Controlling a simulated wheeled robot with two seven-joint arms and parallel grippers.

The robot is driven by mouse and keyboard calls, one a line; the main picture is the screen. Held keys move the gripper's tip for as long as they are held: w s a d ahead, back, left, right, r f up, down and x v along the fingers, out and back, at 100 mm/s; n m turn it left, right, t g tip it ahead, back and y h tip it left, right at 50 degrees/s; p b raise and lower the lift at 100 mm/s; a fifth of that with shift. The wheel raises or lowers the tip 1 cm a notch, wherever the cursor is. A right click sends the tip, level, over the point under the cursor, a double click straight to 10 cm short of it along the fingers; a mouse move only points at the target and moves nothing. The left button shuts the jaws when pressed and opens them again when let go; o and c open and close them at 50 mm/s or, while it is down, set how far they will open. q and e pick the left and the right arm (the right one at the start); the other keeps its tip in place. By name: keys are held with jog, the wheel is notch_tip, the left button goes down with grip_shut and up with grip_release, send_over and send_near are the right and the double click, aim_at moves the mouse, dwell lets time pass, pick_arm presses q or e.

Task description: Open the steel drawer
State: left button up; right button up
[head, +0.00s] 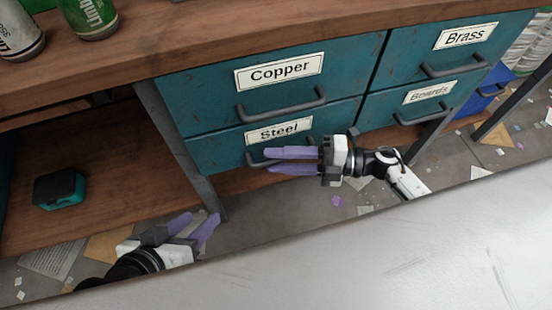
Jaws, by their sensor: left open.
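The steel drawer (222,152) is the lower left teal drawer, labelled "Steel" (278,131). Its front looks level with the drawers around it. Its dark handle (252,163) is partly hidden behind the fingers of my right gripper (292,161). Those purple fingers point left across the handle, a small gap between them. I cannot tell whether they grip or touch the bar. My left gripper (194,229) is open and empty at the lower left, below the cabinet and away from the drawer.
The copper drawer (210,98) is directly above, with the brass (400,58) and boards (385,109) drawers to the right. A metal leg (185,150) stands left of the drawers. A pale surface (400,260) fills the front. Cans (92,18) stand on the worktop.

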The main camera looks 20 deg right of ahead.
jog(key=shift+w+a, duration=0.2)
jog(key=shift+a, duration=0.25)
grip_shut()
